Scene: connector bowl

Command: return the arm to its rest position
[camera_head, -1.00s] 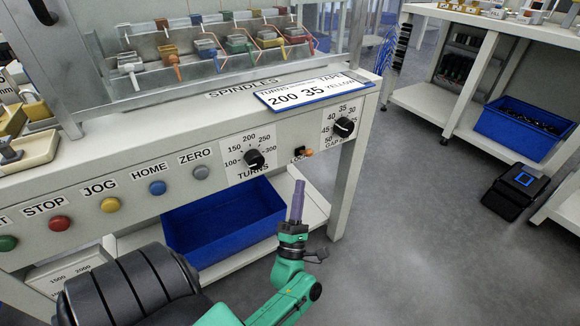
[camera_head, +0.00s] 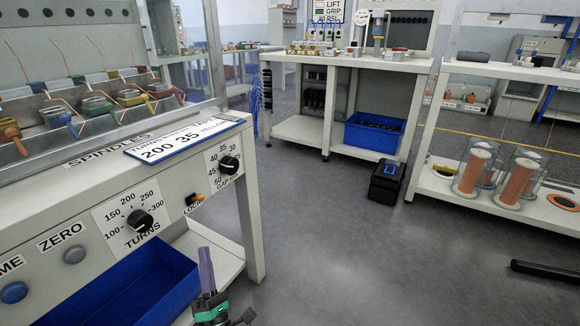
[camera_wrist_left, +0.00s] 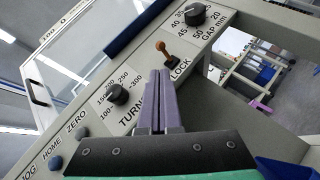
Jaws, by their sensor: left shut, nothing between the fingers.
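My left gripper (camera_head: 206,270) shows at the bottom of the head view, with purple fingers pointing up and a dark and green wrist below. Its fingers are shut with nothing between them. It is in front of the machine's lower shelf, beside the blue bin (camera_head: 128,290) and below the control panel. In the left wrist view the closed fingers (camera_wrist_left: 160,85) point towards the orange LOCK switch (camera_wrist_left: 163,48), with the TURNS knob (camera_wrist_left: 117,95) to their left. I cannot tell the distance to the panel. My right gripper is not in view.
The winding machine's panel carries a TURNS knob (camera_head: 139,219) and a GAP knob (camera_head: 229,165). A sign board (camera_head: 185,137) lies on its ledge. Open grey floor (camera_head: 350,250) spreads to the right. A black box (camera_head: 387,181) stands there, and a shelf with copper spools (camera_head: 475,170) is at right.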

